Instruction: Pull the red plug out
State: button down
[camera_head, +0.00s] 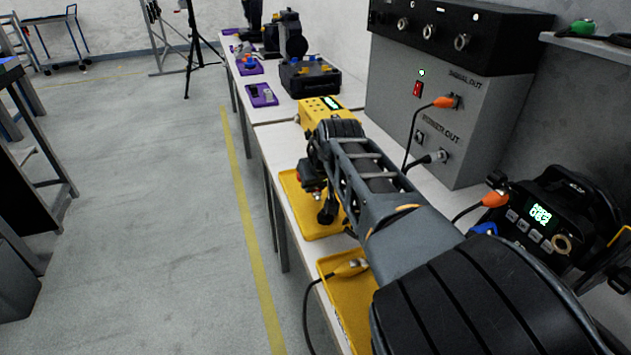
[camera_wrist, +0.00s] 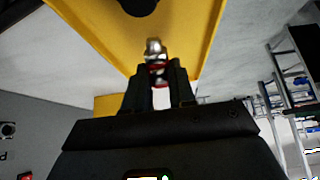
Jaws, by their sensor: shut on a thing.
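My gripper (camera_wrist: 158,82) is shut on a plug with a bright metal tip and red parts, the red plug (camera_wrist: 157,68). The plug's metal end sticks out past the fingertips, with no socket around it in the wrist view. Behind it in that view lies a yellow tray (camera_wrist: 205,30) with a dark round shape. In the head view my gripper (camera_head: 326,205) points down over the yellow tray (camera_head: 318,230) on the bench. My arm hides much of the tray there, and I cannot make out the plug clearly.
A yellow box with a green display (camera_head: 318,105) stands behind my gripper. A grey power cabinet (camera_head: 385,95) with orange and grey plugs is to the right. A nearer yellow tray (camera_head: 345,290) holds a cabled connector (camera_head: 350,268). A black device (camera_head: 545,215) stands at right.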

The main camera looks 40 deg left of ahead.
aim_at(317, 194)
jog(key=shift+f, duration=0.1)
jog(key=c, duration=0.9)
grip_release()
jog(key=shift+o, duration=0.2)
jog(key=p+v, duration=0.3)
jog(key=p, duration=0.2)
jog(key=shift+s+r, duration=0.1)
jog(key=shift+r, duration=0.25)
jog(key=shift+p+v, duration=1.65)
jog(key=shift+v, duration=0.35)
jog(key=shift+s+d+f, duration=0.1)
jog(key=shift+s+d, duration=0.05)
jog(key=shift+d, duration=0.05)
